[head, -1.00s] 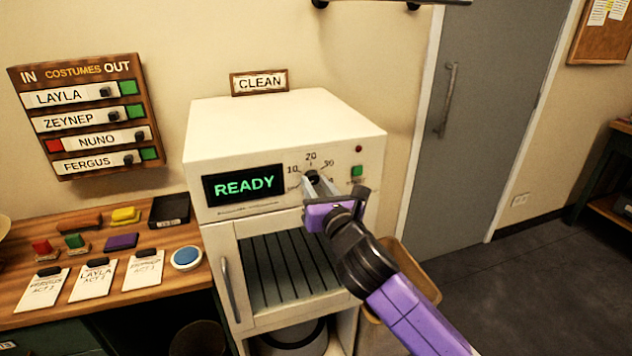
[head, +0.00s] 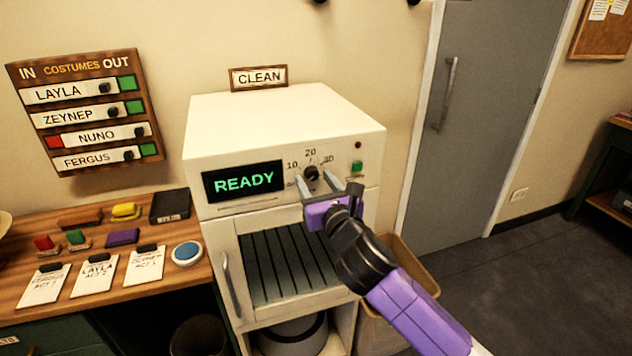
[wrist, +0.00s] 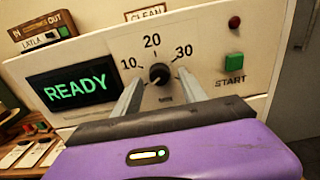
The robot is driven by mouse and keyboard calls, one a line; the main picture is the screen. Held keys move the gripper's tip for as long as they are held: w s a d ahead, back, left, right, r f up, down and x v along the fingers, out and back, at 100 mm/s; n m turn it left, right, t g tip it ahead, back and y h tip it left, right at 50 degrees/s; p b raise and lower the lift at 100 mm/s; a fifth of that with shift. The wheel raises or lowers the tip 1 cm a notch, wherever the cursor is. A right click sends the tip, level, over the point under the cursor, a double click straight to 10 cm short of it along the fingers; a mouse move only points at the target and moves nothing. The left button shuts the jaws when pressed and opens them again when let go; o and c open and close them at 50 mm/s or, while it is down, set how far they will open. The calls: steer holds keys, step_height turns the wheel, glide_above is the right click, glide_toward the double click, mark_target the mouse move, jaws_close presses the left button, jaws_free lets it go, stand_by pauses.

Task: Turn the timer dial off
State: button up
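The timer dial (head: 311,173) is a small dark knob on the front panel of the white machine (head: 285,110). In the wrist view the dial (wrist: 159,74) sits below the printed numbers 10, 20 and 30, its pale mark pointing up towards the right, between 20 and 30 or close to it. My gripper (head: 328,188) is purple with two grey fingers. In the wrist view my gripper (wrist: 158,92) has its fingers spread, one on each side of the dial, with gaps between them and the knob. Nothing is held.
A display (head: 243,182) reads READY in green. A green START button (wrist: 234,61) and a red light (wrist: 234,22) are right of the dial. A table (head: 150,285) with clipboards stands left. A grey door (head: 490,110) is at the right.

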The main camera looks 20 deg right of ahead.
steer(key=s+b, duration=0.1)
steer(key=s, duration=0.6)
steer(key=shift+s+b, duration=0.3)
steer(key=shift+s, duration=0.1)
stand_by(0.4)
